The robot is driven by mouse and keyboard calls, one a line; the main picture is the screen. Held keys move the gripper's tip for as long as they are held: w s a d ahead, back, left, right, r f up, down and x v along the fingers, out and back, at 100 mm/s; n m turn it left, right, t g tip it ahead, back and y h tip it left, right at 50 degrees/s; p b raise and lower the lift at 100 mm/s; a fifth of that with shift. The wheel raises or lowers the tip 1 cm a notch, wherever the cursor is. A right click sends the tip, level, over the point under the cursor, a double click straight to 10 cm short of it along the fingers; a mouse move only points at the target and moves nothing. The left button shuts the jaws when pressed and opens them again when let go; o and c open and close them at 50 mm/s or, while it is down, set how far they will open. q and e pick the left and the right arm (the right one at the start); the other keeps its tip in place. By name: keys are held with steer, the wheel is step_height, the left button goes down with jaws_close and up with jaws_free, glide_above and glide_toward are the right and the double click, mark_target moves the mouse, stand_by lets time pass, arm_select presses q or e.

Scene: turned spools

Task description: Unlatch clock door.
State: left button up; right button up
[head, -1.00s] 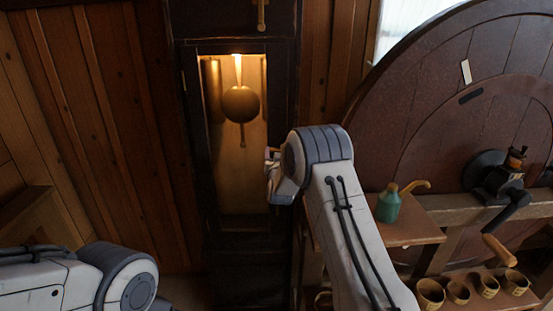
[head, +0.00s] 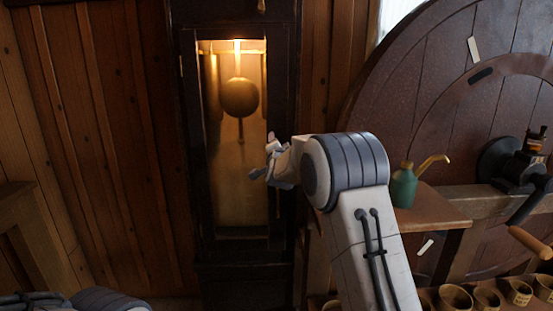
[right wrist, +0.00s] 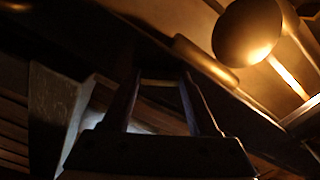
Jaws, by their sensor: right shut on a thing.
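The tall dark clock case (head: 187,150) stands upright in the head view. Its narrow door (head: 240,238) is closed as far as I can see, with a lit glazed opening. A round brass pendulum bob (head: 239,97) shows inside, and also in the right wrist view (right wrist: 247,32). My right gripper (head: 266,164) is at the door's right edge, about mid-height. In the right wrist view its fingers (right wrist: 161,83) close around a small dark piece in front of the case, seemingly the latch. The latch itself is hidden or too dark to make out. My left gripper is out of view.
A large round wooden wheel (head: 425,105) with a dark crank stands at the right. A green oil can (head: 404,187) rests on a wooden shelf (head: 440,208) beside my right arm. Several small cups (head: 455,297) stand lower right. Plank wall (head: 100,150) is at the left.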

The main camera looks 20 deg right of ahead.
steer(key=shift+d+m+b, duration=0.1)
steer(key=shift+m+b, duration=2.8)
steer(key=shift+b, duration=0.2)
steer(key=o, duration=1.4)
steer(key=shift+s, duration=0.15)
